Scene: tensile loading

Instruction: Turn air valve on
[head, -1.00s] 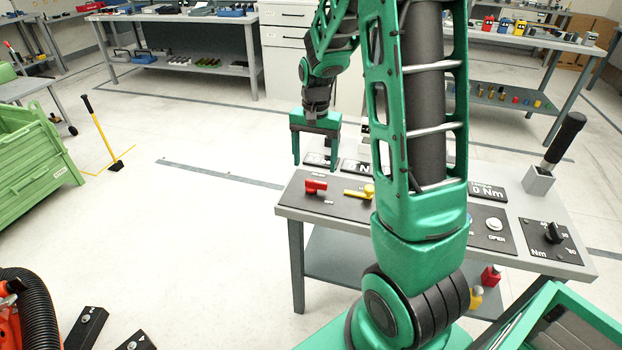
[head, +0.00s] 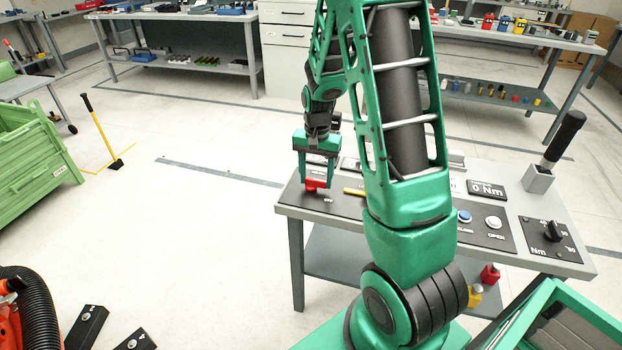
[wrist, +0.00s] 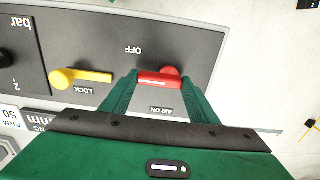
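The red air valve handle (wrist: 158,80) lies across the picture in the wrist view, between an OFF label (wrist: 133,50) and an AIR ON label (wrist: 167,110). My gripper (wrist: 160,80) is over it, with one green finger at each end of the handle. The fingers stand apart, and the gaps to the handle look very small; I cannot tell whether they touch it. In the head view the red handle (head: 316,184) shows between the fingertips of my gripper (head: 317,190), partly hidden.
A yellow lever (wrist: 80,77) marked LOCK sits beside the red valve on the same dark panel. The bench (head: 330,214) also carries a blue button (head: 464,216), a white OPEN button (head: 493,222), a black Nm knob (head: 553,232) and a black-handled tool (head: 565,138) in a holder.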

